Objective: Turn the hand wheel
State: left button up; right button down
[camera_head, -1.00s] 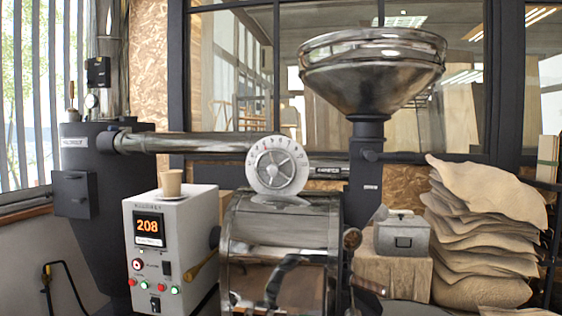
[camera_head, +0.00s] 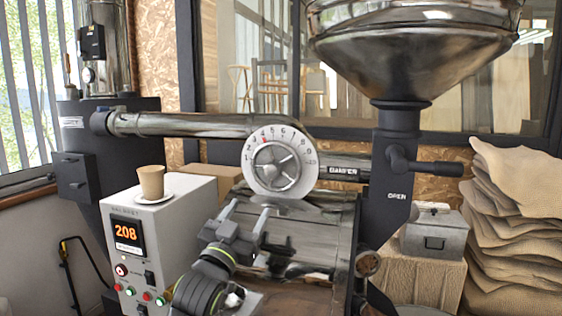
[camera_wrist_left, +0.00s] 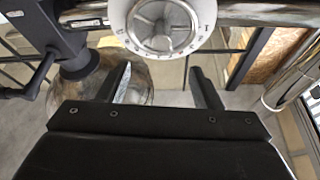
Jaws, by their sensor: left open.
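The hand wheel (camera_head: 279,163) is a round pale metal dial with a numbered rim and spokes. It stands upright above the roaster drum, in front of the horizontal pipe. A red mark shows near the top left of its rim. My left gripper (camera_head: 246,213) is open and empty, just below and left of the wheel, in front of the drum. In the left wrist view the two fingers (camera_wrist_left: 162,82) are spread apart, and the wheel (camera_wrist_left: 162,25) is at the top, beyond the fingertips and apart from them. My right gripper is not in view.
The control box (camera_head: 160,235) with a cup (camera_head: 151,182) on a saucer stands left of my arm. A steel hopper (camera_head: 412,50) and a handle marked near OPEN (camera_head: 425,165) are to the right. A metal box (camera_head: 435,235) and stacked sacks (camera_head: 520,230) stand farther right.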

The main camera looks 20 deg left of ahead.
aim_at(270, 173)
pick_arm(q)
jog(key=p+x, duration=0.2)
jog(key=x, duration=0.3)
jog(key=p+x, duration=0.1)
jog(key=x, duration=0.4)
jog(key=p+x, duration=0.2)
jog(key=x, duration=0.3)
jog(key=shift+s+a+r+p, duration=0.1)
jog(key=shift+a+r+p, duration=0.05)
jog(key=shift+r+p, duration=0.2)
jog(key=shift+x, duration=0.8)
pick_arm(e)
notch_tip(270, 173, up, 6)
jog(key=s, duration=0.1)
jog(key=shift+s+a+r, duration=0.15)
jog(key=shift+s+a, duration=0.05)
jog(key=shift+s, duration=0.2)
pick_arm(q)
jog(key=shift+f, duration=0.1)
grip_shut()
